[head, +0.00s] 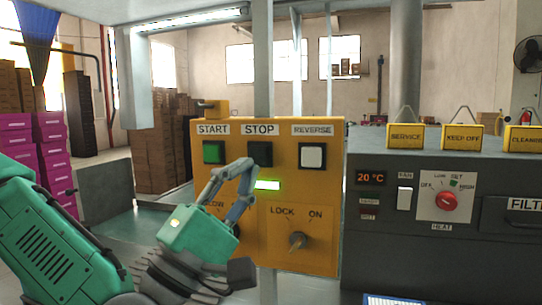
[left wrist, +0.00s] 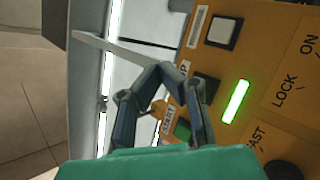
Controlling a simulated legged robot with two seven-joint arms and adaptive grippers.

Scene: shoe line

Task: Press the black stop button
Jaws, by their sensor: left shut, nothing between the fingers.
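The black stop button (head: 260,153) sits under the STOP label on a yellow control panel (head: 325,220), between the green start button (head: 213,152) and the white reverse button (head: 312,155). My left gripper (head: 246,165) is shut and empty, its fingertips just below and left of the stop button in the head view. In the left wrist view the fingers (left wrist: 163,74) meet at a point beside the dark stop button (left wrist: 208,88), which a finger partly covers. Whether they touch the panel I cannot tell. My right gripper is not in view.
The panel also has a lit green indicator (head: 267,185) and a LOCK/ON knob (head: 297,240); my gripper partly hides another knob. A grey machine (head: 440,260) with a red heat knob (head: 446,201) stands to the right. Yellow signs (head: 405,136) stand on top of it.

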